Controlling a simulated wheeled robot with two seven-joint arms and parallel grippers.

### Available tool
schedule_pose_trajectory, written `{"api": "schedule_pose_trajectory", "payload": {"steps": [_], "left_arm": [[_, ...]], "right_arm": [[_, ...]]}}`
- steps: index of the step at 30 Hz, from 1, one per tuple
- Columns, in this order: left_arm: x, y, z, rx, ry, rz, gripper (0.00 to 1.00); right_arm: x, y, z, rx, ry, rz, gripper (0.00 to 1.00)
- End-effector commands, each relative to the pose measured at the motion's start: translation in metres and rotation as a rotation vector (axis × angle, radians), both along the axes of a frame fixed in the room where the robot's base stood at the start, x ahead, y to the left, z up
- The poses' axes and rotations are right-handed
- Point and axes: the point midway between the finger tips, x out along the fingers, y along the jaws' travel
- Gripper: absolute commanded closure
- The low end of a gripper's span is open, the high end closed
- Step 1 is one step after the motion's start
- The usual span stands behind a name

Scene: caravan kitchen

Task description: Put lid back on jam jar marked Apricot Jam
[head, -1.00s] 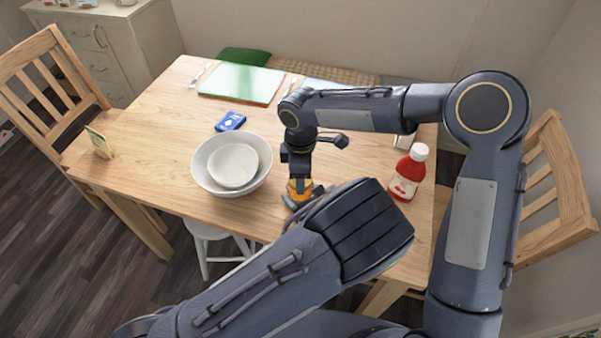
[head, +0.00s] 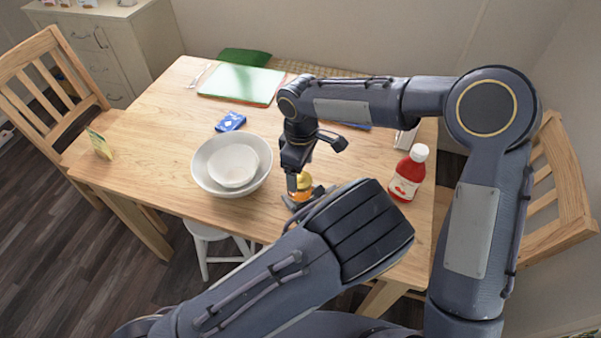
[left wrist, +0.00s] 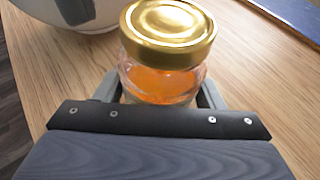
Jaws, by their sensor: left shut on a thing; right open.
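The jam jar (head: 300,195) is glass with orange jam inside and stands near the table's front edge. The gold lid (head: 304,181) sits on its mouth and looks level in the left wrist view (left wrist: 168,28). No label can be read. My left gripper (head: 303,200) is shut on the jar, with one finger on each side of the glass (left wrist: 160,88). My right gripper (head: 299,174) is open, pointing down just above and beside the lid. Whether it touches the lid cannot be told.
Nested white bowls (head: 213,183) stand left of the jar. A red bottle with a white cap (head: 409,175) stands to the right. A blue packet (head: 230,122) and green board (head: 240,84) lie farther back.

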Motion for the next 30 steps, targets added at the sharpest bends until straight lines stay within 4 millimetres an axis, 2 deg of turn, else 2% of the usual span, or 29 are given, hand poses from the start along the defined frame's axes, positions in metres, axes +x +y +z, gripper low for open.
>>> {"api": "schedule_pose_trajectory", "payload": {"steps": [3,6,17,30], "left_arm": [[0.000,0.000,0.000,0.000,0.000,-0.001,1.00],[0.000,0.000,0.000,0.000,0.000,-0.001,1.00],[0.000,0.000,0.000,0.000,0.000,-0.001,1.00],[0.000,0.000,0.000,0.000,0.000,0.000,1.00]], "right_arm": [[0.000,0.000,0.014,0.000,-0.002,0.001,0.25],[0.000,0.000,0.019,0.001,-0.001,0.000,0.25],[0.000,0.000,0.021,-0.004,0.001,-0.014,0.28],[0.000,0.000,0.053,-0.003,0.000,-0.292,0.28]]}}
